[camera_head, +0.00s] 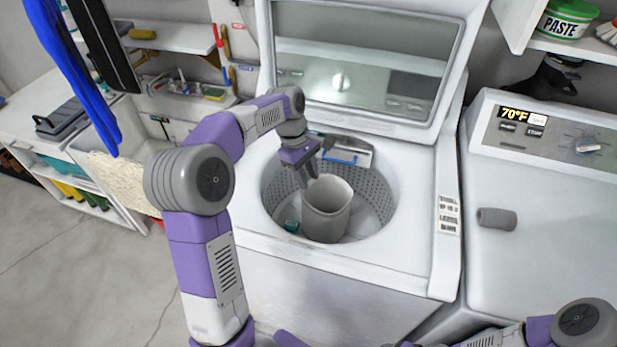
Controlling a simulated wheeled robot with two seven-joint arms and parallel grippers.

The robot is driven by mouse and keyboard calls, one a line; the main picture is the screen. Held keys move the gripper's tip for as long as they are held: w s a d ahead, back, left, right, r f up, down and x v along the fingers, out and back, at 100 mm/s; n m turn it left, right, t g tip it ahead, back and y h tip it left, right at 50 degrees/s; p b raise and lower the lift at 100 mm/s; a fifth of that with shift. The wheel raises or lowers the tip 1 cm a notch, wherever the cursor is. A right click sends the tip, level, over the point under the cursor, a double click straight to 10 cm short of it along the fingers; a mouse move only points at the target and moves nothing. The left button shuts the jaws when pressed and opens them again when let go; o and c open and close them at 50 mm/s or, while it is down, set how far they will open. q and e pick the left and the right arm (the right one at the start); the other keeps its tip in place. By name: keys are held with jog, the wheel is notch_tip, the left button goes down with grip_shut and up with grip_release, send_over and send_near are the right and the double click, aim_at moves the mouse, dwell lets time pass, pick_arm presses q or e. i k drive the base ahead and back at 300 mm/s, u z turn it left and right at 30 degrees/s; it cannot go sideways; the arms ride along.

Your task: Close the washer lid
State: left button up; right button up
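The washer (400,235) is a white top-loader in the middle of the view. Its lid (345,68), a white frame with a glassy panel, stands raised at the back. The round drum opening is uncovered, with a pale agitator (328,207) inside. My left gripper (318,163) is over the back left part of the opening, in front of the lid and apart from it. Its fingers are spread and nothing shows between them. My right arm shows only at the bottom right edge; its fingertips are out of the frame.
A white dryer (540,215) stands to the right, with a grey roll (497,218) on top. A shelf with a paste tub (567,18) hangs above it. A low cabinet with a grey case (62,118) stands at left. The floor at lower left is clear.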

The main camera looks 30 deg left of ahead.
aim_at(469, 14)
jog(key=k, duration=1)
